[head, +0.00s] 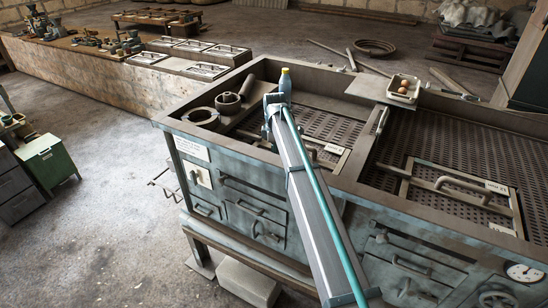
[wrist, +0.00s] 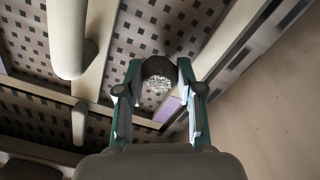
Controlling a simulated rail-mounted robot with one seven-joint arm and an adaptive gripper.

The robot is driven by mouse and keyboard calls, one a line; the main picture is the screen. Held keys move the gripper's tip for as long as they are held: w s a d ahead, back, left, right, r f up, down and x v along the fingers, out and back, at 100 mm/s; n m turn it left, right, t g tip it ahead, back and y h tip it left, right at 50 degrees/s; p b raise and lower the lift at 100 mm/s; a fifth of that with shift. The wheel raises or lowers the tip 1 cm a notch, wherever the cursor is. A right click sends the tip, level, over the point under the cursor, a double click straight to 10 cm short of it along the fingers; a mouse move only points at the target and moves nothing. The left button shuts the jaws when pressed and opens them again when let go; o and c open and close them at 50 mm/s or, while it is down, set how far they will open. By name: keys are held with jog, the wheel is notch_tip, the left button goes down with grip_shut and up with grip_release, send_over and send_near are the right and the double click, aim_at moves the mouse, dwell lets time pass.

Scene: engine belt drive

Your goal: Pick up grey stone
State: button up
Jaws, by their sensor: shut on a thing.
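In the wrist view, my gripper (wrist: 160,72) has its two green-and-grey fingers on either side of a small dark, rounded grey stone (wrist: 158,83) with a pale speckled patch. The fingers are shut on it at their tips. Behind it is a dark perforated plate with pale bars; the gap between stone and plate is hard to judge. In the head view, my long arm reaches over the left part of the metal bench (head: 336,190). The fingers and the stone are hidden there.
A bottle with a yellow cap (head: 285,82) stands close beyond my arm's end. A dark cup (head: 228,103) and a ring (head: 200,116) sit to the left.

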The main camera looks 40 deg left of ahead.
jog(key=shift+c, duration=0.7)
jog(key=shift+r, duration=0.15)
